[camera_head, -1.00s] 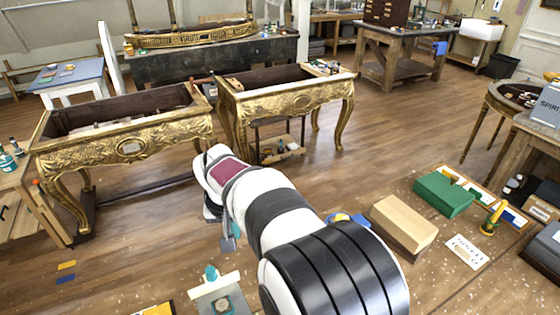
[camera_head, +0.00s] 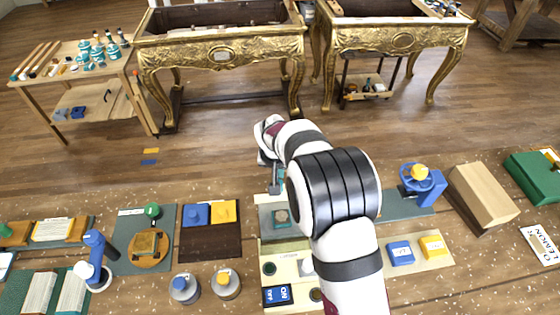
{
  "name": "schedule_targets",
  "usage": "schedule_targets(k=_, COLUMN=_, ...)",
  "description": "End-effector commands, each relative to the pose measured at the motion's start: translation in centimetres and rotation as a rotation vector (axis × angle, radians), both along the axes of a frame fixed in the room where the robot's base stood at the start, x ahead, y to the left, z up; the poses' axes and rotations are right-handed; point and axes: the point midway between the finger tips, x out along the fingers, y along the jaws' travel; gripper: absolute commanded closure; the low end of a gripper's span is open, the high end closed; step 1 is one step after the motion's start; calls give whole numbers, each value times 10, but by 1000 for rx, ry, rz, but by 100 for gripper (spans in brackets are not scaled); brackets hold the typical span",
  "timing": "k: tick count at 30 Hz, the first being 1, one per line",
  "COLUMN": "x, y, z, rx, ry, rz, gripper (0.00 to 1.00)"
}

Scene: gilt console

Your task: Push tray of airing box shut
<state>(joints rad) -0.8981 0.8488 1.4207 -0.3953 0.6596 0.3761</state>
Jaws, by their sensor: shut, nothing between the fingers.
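A pale grey-green box with an open, tray-like top (camera_head: 266,222) stands on the workbench just left of my arm. It looks like the airing box, but I cannot be sure. A small brown and teal piece (camera_head: 282,216) sits in it. My arm covers its right side, so I cannot tell how far the tray stands out. My gripper (camera_head: 276,188) is shut and empty, pointing down at the far edge of the box. I cannot tell whether it touches the box.
A cream panel with a blue ON sign (camera_head: 277,295) lies nearer. A brown board with blue and yellow blocks (camera_head: 210,240) is at the left. A blue handwheel device (camera_head: 422,182) and a wooden block (camera_head: 482,195) are at the right. Gilt consoles (camera_head: 220,55) stand beyond the floor.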

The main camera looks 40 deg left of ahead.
Motion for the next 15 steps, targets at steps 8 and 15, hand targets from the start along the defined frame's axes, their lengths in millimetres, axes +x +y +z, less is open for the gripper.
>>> schedule_targets(k=8, x=-3, y=-2, z=0, rx=0, ry=0, rz=0, gripper=100)
schedule_targets(k=15, x=-15, y=-15, z=1, rx=-2, ry=0, rz=0, gripper=100)
